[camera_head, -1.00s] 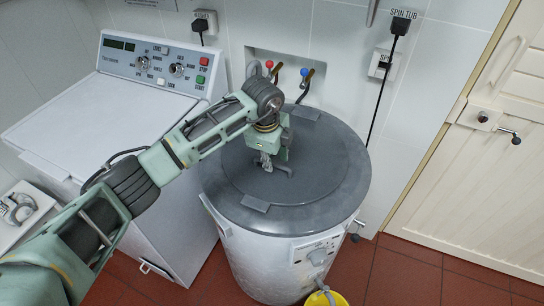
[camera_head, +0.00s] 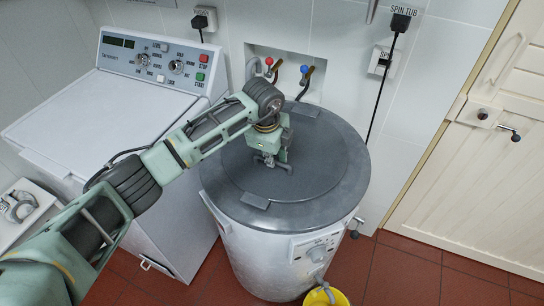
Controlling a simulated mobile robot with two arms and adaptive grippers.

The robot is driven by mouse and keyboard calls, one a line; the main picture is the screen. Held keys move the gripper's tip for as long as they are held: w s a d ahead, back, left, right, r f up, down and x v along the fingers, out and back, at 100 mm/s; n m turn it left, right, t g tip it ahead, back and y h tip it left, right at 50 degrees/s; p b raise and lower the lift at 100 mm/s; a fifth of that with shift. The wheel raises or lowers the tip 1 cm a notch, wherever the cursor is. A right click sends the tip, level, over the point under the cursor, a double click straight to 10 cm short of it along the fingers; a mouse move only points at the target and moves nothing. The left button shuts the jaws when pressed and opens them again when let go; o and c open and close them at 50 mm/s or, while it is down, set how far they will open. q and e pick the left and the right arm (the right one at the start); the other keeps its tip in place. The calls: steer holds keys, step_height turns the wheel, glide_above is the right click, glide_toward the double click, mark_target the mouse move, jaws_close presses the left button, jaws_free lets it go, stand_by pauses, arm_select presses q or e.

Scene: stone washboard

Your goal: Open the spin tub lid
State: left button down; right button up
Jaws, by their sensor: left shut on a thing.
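The spin tub (camera_head: 268,250) is a round grey-white drum standing on the floor in the middle of the head view. Its dark grey lid (camera_head: 320,180) lies flat on top and looks closed. A small tab (camera_head: 255,200) sits at the lid's front edge. My left gripper (camera_head: 272,163) points down at the middle of the lid and is shut on a thin grey piece there, seemingly the lid's handle (camera_head: 284,166). The gripper and arm partly hide that piece. My right gripper is not in view.
A white washing machine (camera_head: 105,115) stands close on the left. Red and blue taps (camera_head: 304,72) are in a wall recess behind the tub. A yellow bucket (camera_head: 326,297) is at the tub's front. A cream door (camera_head: 480,180) is on the right.

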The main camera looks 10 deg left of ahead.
arm_select(q)
steer(key=w+d+r+p, duration=0.1)
steer(key=w+r, duration=0.3)
steer(key=r, duration=0.5)
steer(key=w+d+r+p, duration=0.1)
steer(key=w+r, duration=0.3)
steer(key=r, duration=0.5)
steer(key=shift+d, duration=0.35)
steer(key=shift+w, duration=0.1)
